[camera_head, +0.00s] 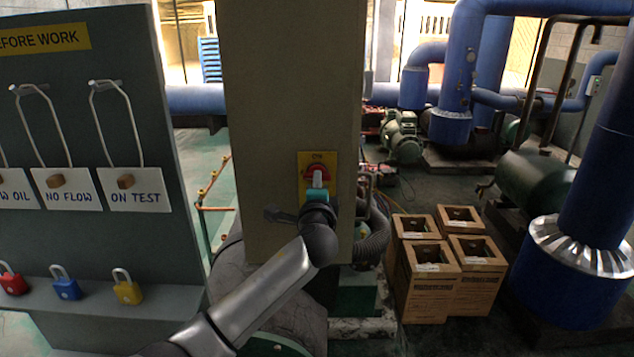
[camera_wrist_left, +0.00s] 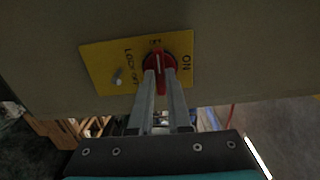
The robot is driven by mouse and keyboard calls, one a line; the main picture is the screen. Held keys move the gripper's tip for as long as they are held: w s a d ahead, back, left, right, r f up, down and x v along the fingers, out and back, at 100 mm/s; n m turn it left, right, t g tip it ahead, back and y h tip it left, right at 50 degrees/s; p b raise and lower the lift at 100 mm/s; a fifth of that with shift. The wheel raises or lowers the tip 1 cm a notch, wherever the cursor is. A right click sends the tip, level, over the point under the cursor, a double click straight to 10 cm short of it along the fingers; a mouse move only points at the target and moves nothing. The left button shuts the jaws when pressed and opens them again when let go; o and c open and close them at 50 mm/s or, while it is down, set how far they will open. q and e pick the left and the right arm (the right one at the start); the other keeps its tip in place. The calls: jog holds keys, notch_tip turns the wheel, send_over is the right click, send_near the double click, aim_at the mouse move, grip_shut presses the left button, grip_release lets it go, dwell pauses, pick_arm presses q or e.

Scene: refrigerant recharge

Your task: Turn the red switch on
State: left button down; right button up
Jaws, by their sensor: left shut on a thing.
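The red switch (camera_head: 307,172) is a round knob on a yellow plate (camera_head: 331,160) on the front of a beige column. In the left wrist view the red knob (camera_wrist_left: 146,61) has a white line across its grip. That line points away from my fingers, and the "ON" mark (camera_wrist_left: 187,62) lies to its right. "LOCK OFF" (camera_wrist_left: 129,67) is to the left. My left gripper (camera_head: 317,180) is at the knob, with its fingers (camera_wrist_left: 159,75) shut on the grip. The fingers hide part of the knob. My right gripper is not in view.
A grey board with tags (camera_head: 67,189) and padlocks (camera_head: 65,286) on a ledge stands left. A small peg (camera_wrist_left: 117,77) sits on the yellow plate. Cardboard boxes (camera_head: 430,270) and blue pipes (camera_head: 455,80) are on the right. A dark hose (camera_head: 375,235) hangs beside the column.

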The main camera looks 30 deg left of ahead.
pick_arm(q)
jog(key=m+p, duration=0.3)
jog(key=m, duration=0.1)
jog(key=shift+p, duration=0.3)
dwell(0.4)
jog(key=m+p, duration=0.3)
jog(key=m, duration=0.1)
jog(key=shift+m+p, duration=0.3)
jog(key=shift+p, duration=0.05)
dwell(0.5)
